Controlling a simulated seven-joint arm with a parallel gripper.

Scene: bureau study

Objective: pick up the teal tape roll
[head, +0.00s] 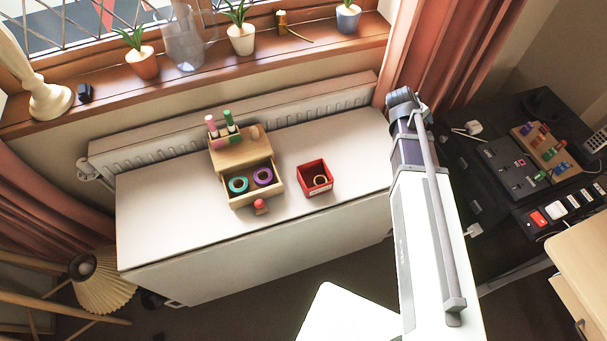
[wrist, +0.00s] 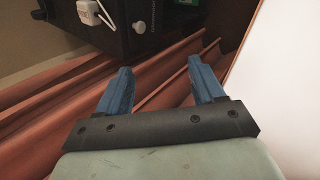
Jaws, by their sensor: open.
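The teal tape roll (head: 238,184) lies in the open drawer (head: 256,198) of a small wooden desk organizer (head: 236,150). A purple tape roll (head: 263,175) lies to its right in the same drawer. The organizer stands on a white cabinet top (head: 165,210). My gripper shows in the wrist view (wrist: 160,85), with two blue fingers spread apart and nothing between them. It points toward the curtain and the black desk, away from the organizer. In the head view my arm is right of the cabinet, and the fingers cannot be made out.
A red box (head: 315,178) with a ring inside stands right of the drawer. A radiator (head: 300,110) and a windowsill with potted plants (head: 241,38) lie behind. The cabinet top's left part is clear.

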